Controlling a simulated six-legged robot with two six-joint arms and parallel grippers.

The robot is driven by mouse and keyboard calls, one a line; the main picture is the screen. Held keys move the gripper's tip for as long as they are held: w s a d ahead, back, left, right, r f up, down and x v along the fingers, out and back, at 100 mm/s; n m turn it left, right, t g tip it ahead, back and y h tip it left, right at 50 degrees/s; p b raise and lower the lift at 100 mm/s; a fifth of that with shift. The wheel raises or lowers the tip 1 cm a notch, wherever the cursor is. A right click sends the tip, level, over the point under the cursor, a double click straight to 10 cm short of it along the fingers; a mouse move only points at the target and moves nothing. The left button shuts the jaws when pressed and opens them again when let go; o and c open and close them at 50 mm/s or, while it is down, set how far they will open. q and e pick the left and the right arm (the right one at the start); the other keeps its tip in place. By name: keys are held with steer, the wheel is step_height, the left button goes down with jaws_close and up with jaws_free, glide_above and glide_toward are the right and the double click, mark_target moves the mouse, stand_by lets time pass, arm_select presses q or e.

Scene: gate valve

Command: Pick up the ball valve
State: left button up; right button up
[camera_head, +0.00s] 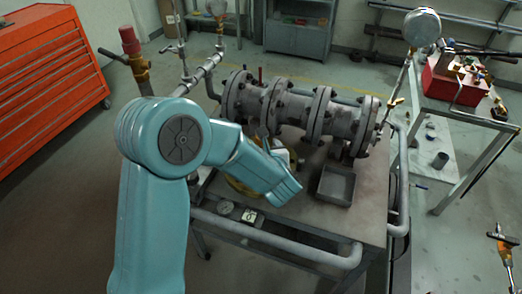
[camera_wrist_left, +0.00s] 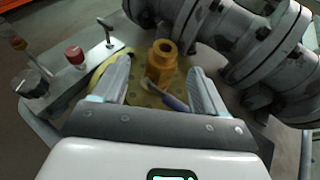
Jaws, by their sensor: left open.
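The ball valve (camera_wrist_left: 161,64) is a brass-coloured fitting with a hollow round top and a blue handle (camera_wrist_left: 173,101) at its base. In the left wrist view it stands upright on a round yellow plate (camera_wrist_left: 146,95). My left gripper (camera_wrist_left: 158,72) is open, with one finger on each side of the valve and gaps between. In the head view my left arm hides the valve and the fingers; only part of the yellow plate (camera_head: 243,188) shows beside the arm. My right gripper is not in view.
A large grey flanged pipe (camera_head: 318,112) lies across the table (camera_head: 372,200) just behind the valve. A grey tray (camera_head: 336,186) sits to the right of my arm. A red knob (camera_wrist_left: 75,54) and a black knob (camera_wrist_left: 33,85) stand at the left in the wrist view.

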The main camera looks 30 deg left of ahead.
mark_target(261, 142)
arm_select(q)
steer(key=p+x, duration=0.1)
steer(key=x, duration=0.3)
steer(key=shift+w+f, duration=0.2)
steer(key=shift+w, duration=0.05)
steer(key=shift+w+a+f+p, duration=0.2)
steer(key=shift+w+a+p, duration=0.05)
steer(key=shift+a+p, duration=0.1)
steer(key=shift+r, duration=0.1)
jaws_close()
